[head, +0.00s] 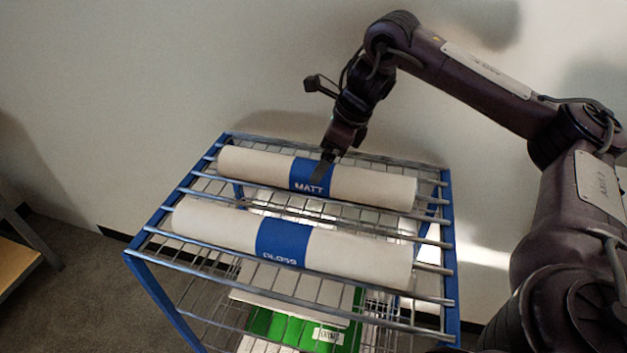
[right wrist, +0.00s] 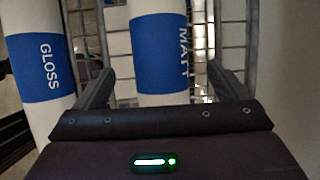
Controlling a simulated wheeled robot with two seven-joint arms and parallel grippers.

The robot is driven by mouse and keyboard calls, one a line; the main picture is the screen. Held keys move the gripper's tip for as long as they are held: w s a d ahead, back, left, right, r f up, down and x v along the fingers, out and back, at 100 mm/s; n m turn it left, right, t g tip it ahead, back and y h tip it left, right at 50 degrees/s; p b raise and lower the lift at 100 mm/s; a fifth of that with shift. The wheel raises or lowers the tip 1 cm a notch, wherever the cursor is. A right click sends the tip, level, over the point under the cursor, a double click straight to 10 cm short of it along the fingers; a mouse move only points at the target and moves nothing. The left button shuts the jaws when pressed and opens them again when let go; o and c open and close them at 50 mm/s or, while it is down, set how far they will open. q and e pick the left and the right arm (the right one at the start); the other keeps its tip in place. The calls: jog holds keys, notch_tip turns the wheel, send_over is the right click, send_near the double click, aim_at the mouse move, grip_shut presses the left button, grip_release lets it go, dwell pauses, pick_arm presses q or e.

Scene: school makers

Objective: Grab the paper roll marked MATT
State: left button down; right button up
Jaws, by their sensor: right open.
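The white paper roll marked MATT (head: 372,187) lies across the top of the blue-framed wire rack, towards the wall, with a blue band around its middle. My right gripper (head: 324,170) is over that band, pointing down. In the right wrist view the MATT roll (right wrist: 160,50) runs between the two open fingers (right wrist: 160,88), with a gap on each side; I cannot tell how far down the fingers reach. A second roll, marked GLOSS (head: 345,252), lies nearer on the rack; it shows left of the fingers in the wrist view (right wrist: 40,65). My left gripper is not in view.
The rack has metal bars and a blue frame (head: 450,250). A lower shelf holds a green item (head: 275,322) with a label and white sheets. The wall is close behind. A wooden surface (head: 15,262) stands at the left edge, with open floor between.

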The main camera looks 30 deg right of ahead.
jog(key=p+x, duration=0.1)
jog(key=x, duration=0.2)
jog(key=shift+w+a+f, duration=0.15)
jog(key=shift+f, duration=0.2)
jog(key=shift+w+a+f, duration=0.1)
jog(key=shift+w+f, duration=0.05)
jog(key=shift+f, duration=0.35)
jog(key=c, duration=1.6)
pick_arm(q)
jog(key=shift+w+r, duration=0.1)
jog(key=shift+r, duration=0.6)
pick_arm(e)
jog(key=shift+w+r, duration=0.1)
jog(key=shift+r, duration=0.05)
jog(key=shift+c, duration=1)
